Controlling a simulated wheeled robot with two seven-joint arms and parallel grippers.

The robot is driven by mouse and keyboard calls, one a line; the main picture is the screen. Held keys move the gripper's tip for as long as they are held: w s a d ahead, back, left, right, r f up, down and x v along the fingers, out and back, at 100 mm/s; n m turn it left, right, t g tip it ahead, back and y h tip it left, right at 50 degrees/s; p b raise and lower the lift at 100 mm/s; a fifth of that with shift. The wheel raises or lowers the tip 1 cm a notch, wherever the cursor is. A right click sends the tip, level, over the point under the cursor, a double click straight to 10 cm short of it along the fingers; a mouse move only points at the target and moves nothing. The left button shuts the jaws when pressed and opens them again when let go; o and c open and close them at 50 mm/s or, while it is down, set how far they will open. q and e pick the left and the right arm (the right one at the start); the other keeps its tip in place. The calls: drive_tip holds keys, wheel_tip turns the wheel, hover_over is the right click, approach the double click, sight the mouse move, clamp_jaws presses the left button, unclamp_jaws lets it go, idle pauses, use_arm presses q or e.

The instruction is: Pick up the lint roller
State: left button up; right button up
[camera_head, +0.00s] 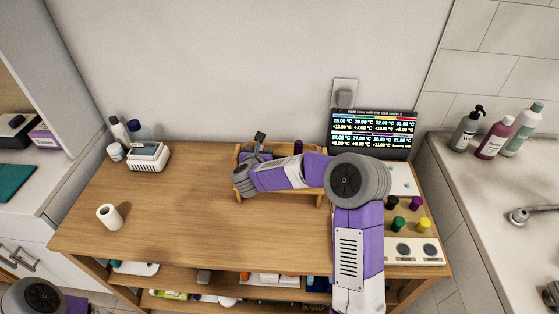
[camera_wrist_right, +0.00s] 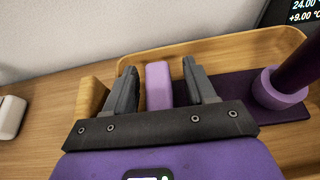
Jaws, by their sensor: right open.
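My right gripper (camera_head: 261,143) is over the wooden tray (camera_head: 318,200) at the back of the table; the tray also shows in the right wrist view (camera_wrist_right: 225,46). Its two dark fingers (camera_wrist_right: 161,80) are open, one on each side of an upright lilac block (camera_wrist_right: 159,86). A gap shows beside the block, so it is not clamped. This block may be part of the lint roller; I cannot tell for sure, as its lower part is hidden by the gripper. My left gripper is out of view.
Right of the fingers, a dark purple rod (camera_wrist_right: 301,68) rises from a lilac round base (camera_wrist_right: 279,90). The middle left tabletop is clear.

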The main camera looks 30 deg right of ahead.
drive_tip(key=shift+w+d, duration=0.1)
drive_tip(key=shift+w, duration=0.05)
clamp_jaws()
